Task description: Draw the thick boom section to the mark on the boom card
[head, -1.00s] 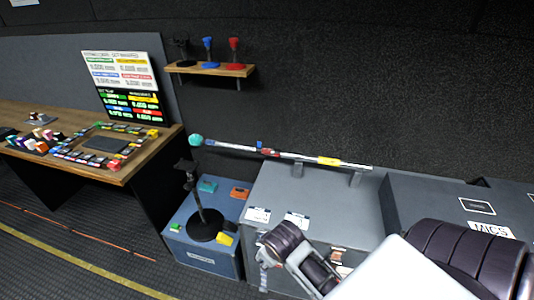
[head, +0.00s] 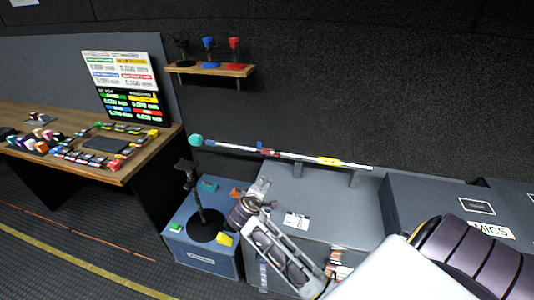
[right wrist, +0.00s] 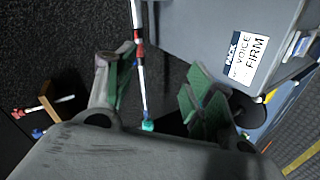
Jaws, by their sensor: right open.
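A long, thin pole, the boom (head: 300,157), rests on two supports above a grey case along the back wall. It has a teal ball at its left end, blue and red bands near the middle, and a yellow band (head: 328,161) further right. I cannot tell exactly where its thick section begins. My right gripper (head: 261,187) is open below and in front of the boom. In the right wrist view the boom (right wrist: 142,75) shows beyond the spread green-padded fingers (right wrist: 160,88), apparently not gripped. A white card (head: 296,221) lies on the case; a card (right wrist: 247,58) in the wrist view reads "VOICE FIRM".
A blue box (head: 205,262) left of the case holds a black stand (head: 206,224) and small coloured blocks. A wall shelf (head: 210,68) carries black, blue and red stands. A wooden desk (head: 140,170) with a sign board (head: 122,85) is at left. Another dark case stands right.

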